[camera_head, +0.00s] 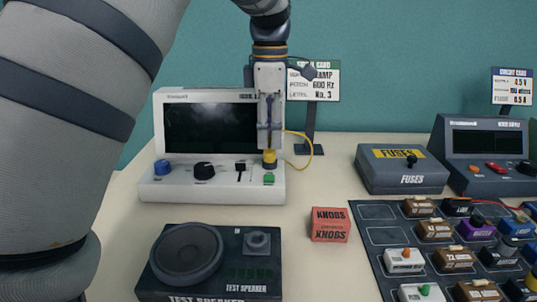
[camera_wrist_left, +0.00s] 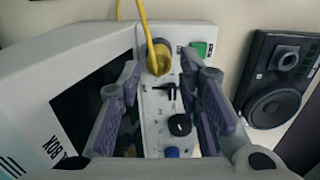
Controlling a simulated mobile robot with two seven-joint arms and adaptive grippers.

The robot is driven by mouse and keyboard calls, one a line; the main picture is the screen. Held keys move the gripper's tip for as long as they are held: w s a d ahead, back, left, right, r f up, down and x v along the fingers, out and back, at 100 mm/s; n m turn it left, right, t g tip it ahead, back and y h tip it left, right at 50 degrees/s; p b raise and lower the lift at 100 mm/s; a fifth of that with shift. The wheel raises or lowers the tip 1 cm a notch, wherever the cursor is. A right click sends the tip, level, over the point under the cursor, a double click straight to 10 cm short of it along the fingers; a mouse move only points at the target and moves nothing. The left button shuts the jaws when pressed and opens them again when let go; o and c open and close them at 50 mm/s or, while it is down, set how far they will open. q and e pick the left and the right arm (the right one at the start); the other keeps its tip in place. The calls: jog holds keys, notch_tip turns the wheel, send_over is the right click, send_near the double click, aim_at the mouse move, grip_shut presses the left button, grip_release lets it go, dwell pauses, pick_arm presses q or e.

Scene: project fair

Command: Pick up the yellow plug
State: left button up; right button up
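The yellow plug (camera_head: 270,158) stands at the right end of the control panel of a white device (camera_head: 210,190) with a dark screen. Its yellow cable (camera_head: 311,150) loops out to the right behind the gripper. My left gripper (camera_head: 268,146) points down, directly above the plug. In the left wrist view the plug (camera_wrist_left: 159,62) shows between and beyond the two fingertips of the open left gripper (camera_wrist_left: 160,72). The gap between the fingers looks empty, and I cannot tell if either finger touches the plug. My right gripper is not in view.
Beside the plug is a green button (camera_head: 269,179); a black slider (camera_head: 241,170) and knobs are on the same panel. A test speaker (camera_head: 205,262), a red knobs box (camera_head: 330,224), a fuses box (camera_head: 402,168) and a component tray (camera_head: 378,238) stand around. A card stand is behind the gripper.

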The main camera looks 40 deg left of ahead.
aim_at(270, 141)
pick_arm(q)
notch_tip(270, 141, down, 4)
grip_shut()
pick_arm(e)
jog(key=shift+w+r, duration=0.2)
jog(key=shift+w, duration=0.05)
